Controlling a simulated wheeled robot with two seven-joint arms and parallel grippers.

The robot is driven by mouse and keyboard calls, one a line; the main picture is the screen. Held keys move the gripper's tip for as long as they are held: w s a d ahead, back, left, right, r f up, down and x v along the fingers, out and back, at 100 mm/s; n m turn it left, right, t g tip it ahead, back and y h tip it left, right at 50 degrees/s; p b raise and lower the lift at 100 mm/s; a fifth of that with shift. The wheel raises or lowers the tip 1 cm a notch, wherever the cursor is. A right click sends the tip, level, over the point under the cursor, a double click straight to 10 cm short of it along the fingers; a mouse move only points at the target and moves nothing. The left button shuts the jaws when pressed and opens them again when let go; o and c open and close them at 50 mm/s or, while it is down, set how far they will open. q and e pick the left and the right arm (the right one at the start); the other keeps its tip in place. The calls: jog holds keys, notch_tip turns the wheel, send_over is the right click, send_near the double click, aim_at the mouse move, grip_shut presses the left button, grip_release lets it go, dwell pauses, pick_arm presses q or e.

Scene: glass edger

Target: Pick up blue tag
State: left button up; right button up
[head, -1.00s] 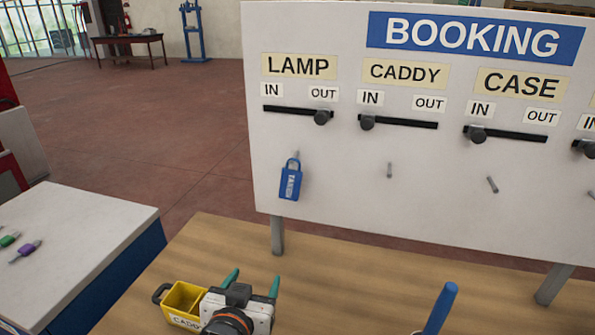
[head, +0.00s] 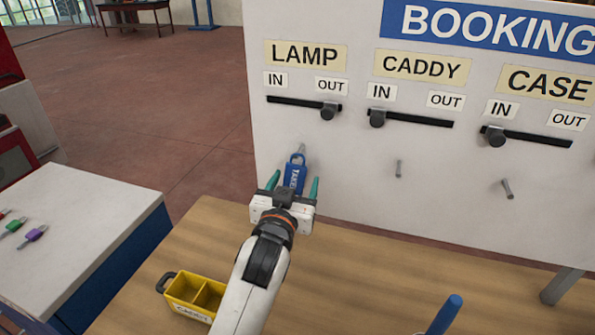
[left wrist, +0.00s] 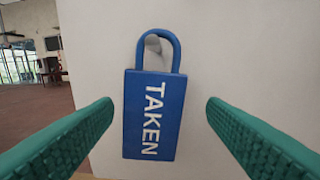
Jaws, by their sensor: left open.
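The blue tag (head: 294,178) is padlock-shaped and hangs by its loop from a peg on the white board, below the LAMP label. In the left wrist view the tag (left wrist: 153,115) shows the word TAKEN, with its loop over the peg. My left gripper (head: 292,184) is open, its teal fingers on either side of the tag. In the left wrist view the fingers (left wrist: 158,125) stand apart from the tag, with a gap on both sides. My right gripper is not in view.
The white BOOKING board (head: 350,200) has sliders and bare pegs under CADDY and CASE. A yellow caddy (head: 195,293) sits on the wooden table (head: 370,285). A blue rod (head: 444,315) stands at the front. Colored tags (head: 33,235) lie on the left cabinet (head: 80,245).

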pick_arm(q)
jog(key=shift+r+x, duration=0.2)
jog(key=shift+x, duration=0.9)
jog(key=shift+w+d+f, duration=0.1)
jog(key=shift+w+f, duration=0.1)
jog(key=shift+w, duration=0.15)
jog(key=shift+s, duration=0.1)
jog(key=shift+c, duration=0.7)
jog(key=c, duration=1)
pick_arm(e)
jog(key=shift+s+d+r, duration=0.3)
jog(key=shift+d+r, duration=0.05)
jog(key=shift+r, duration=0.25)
pick_arm(q)
jog(key=shift+r+p, duration=0.15)
jog(key=shift+p, duration=0.2)
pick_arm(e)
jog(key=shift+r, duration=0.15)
